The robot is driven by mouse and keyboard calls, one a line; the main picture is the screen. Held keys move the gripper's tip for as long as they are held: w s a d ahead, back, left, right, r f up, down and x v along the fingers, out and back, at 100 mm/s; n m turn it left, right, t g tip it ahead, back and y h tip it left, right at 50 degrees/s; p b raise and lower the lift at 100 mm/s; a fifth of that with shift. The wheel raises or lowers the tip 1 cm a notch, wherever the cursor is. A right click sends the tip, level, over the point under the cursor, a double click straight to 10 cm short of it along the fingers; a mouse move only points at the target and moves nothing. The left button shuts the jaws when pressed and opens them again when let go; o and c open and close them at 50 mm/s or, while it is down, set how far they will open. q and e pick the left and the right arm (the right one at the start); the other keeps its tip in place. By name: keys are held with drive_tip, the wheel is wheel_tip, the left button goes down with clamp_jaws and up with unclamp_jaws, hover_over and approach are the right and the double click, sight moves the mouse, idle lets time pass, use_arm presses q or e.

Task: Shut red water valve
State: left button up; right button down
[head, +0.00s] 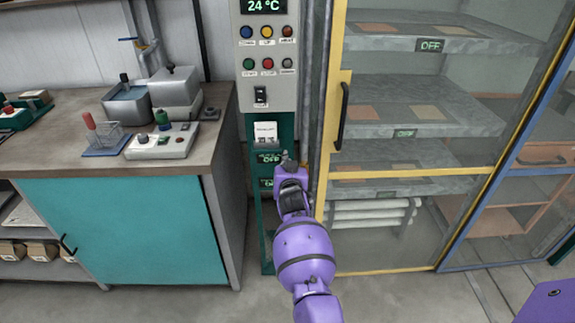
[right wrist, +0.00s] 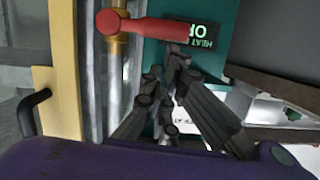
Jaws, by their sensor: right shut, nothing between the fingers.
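In the head view I cannot make the valve out; my right gripper and arm cover that area. My right gripper (right wrist: 167,75) is shut and empty, its fingertips just below the lever in the wrist view. Whether they touch it I cannot tell. In the head view the right gripper (head: 289,163) is at the teal panel's right edge. My left gripper is not in view.
A control box (head: 268,85) with buttons sits above the teal panel (head: 286,131). To the right is a glass-doored shelf cabinet with a yellow frame (head: 328,160) and black handle (head: 342,117). A workbench (head: 70,165) with instruments stands left. Floor in front is clear.

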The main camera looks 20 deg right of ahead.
wheel_tip(320, 180, up, 6)
drive_tip(key=p, duration=0.3)
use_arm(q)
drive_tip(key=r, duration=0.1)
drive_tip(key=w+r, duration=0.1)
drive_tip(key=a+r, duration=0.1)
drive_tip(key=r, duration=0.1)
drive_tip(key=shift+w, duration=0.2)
use_arm(e)
drive_tip(key=s+a, duration=0.2)
drive_tip(key=s, duration=0.7)
drive_tip(key=shift+s+a+r, duration=0.15)
drive_tip(key=shift+a+r, duration=0.05)
drive_tip(key=shift+a, duration=0.1)
